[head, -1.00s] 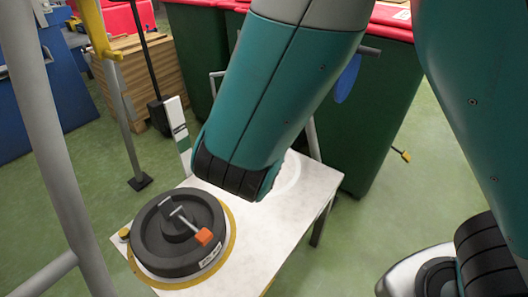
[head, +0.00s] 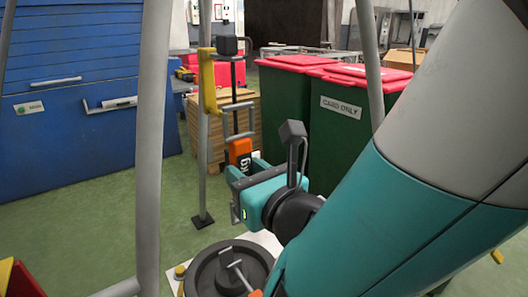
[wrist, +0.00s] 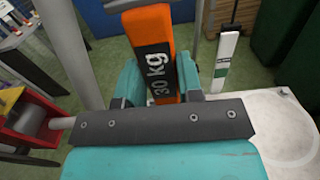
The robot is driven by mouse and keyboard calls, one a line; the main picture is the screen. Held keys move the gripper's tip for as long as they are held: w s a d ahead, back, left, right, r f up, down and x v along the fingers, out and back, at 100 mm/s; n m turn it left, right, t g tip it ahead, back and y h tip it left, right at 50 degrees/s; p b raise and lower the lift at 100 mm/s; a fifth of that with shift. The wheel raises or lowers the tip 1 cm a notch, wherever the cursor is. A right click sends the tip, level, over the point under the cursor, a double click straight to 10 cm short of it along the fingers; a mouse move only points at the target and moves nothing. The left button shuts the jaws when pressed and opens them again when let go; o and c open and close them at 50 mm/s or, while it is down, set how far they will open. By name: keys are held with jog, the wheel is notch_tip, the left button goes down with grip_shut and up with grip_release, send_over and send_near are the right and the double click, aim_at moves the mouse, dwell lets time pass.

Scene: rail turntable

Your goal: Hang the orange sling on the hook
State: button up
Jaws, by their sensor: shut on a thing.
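The orange sling (head: 240,154), marked "30 kg", stands upright in my gripper (head: 246,180), which is shut on its lower part. In the wrist view the sling (wrist: 152,48) rises between the two teal jaws (wrist: 160,88). A grey loop (head: 238,106) shows above the sling in the head view; I cannot tell whether it is joined to it. A yellow bracket (head: 208,82), which appears to be the hook, is on a grey post just left of and above the sling. Its tip is hard to make out. I cannot tell whether sling and bracket touch.
A black round turntable (head: 213,272) with a small clamp lies below my gripper on a white table. Grey frame tubes (head: 154,150) stand at left. Green bins (head: 348,125) with red lids and a wooden crate (head: 245,128) are behind. Green floor is open at left.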

jog(key=f+p+x, duration=0.1)
jog(key=p+x, duration=0.6)
jog(key=x, duration=0.1)
jog(key=shift+w+f, duration=0.2)
jog(key=shift+f, duration=0.1)
dwell(0.5)
jog(key=shift+a, duration=0.1)
dwell(0.5)
jog(key=o, duration=1.1)
jog(key=shift+f, duration=0.1)
